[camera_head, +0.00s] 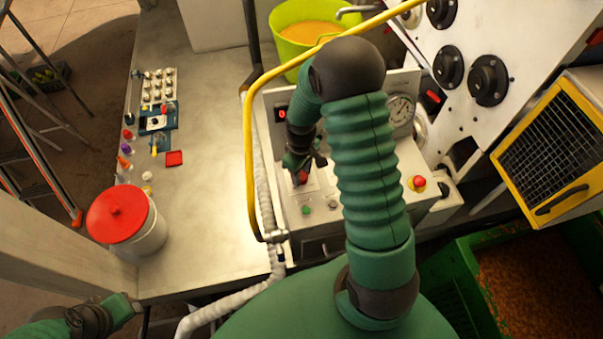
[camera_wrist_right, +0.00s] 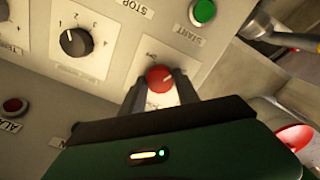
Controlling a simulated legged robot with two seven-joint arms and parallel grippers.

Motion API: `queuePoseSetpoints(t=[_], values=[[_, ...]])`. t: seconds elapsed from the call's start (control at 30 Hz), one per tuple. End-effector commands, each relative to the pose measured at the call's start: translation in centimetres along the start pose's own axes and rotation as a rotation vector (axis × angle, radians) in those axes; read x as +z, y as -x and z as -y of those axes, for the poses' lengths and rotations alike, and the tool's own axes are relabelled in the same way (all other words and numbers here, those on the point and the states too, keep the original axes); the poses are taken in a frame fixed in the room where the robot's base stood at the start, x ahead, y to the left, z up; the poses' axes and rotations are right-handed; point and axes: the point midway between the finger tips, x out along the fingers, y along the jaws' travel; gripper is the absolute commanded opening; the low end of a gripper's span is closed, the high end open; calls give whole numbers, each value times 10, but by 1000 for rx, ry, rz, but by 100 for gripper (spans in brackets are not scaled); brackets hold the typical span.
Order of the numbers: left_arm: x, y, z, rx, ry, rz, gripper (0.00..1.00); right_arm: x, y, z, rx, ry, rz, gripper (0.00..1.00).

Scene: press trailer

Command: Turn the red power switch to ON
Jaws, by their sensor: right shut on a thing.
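The red power switch (camera_wrist_right: 160,78) is a round knob on a light plate in the right wrist view. The two fingers of my right gripper (camera_wrist_right: 161,88) stand on either side of it and are shut on it. A small mark shows on the knob, but its label is too blurred and covered to read its position. In the head view my right gripper (camera_head: 300,166) reaches down to the control panel (camera_head: 327,195), with a bit of the red switch (camera_head: 303,178) showing at its tips. Part of my left arm shows at the bottom left; its finger opening is unclear.
Beside the switch are a numbered black dial (camera_wrist_right: 75,42), a green START button (camera_wrist_right: 203,12) and a red lamp (camera_wrist_right: 14,105). A red mushroom button (camera_head: 418,184) and a gauge (camera_head: 400,108) are on the right. A yellow rail (camera_head: 249,150) runs along the panel's left side.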

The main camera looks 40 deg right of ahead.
Motion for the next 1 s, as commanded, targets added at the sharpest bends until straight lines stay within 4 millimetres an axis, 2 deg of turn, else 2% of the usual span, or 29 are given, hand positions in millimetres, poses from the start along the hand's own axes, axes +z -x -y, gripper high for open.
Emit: queuePoseSetpoints(t=[0.4, 1.0], values=[[1, -3, 0, 0, 0, 0, 36, -1, 0, 0, 2, -245, -3, 0], [1, -4, 0, 0, 0, 0, 36, -1, 0, 0, 1, -301, -4, 0]])
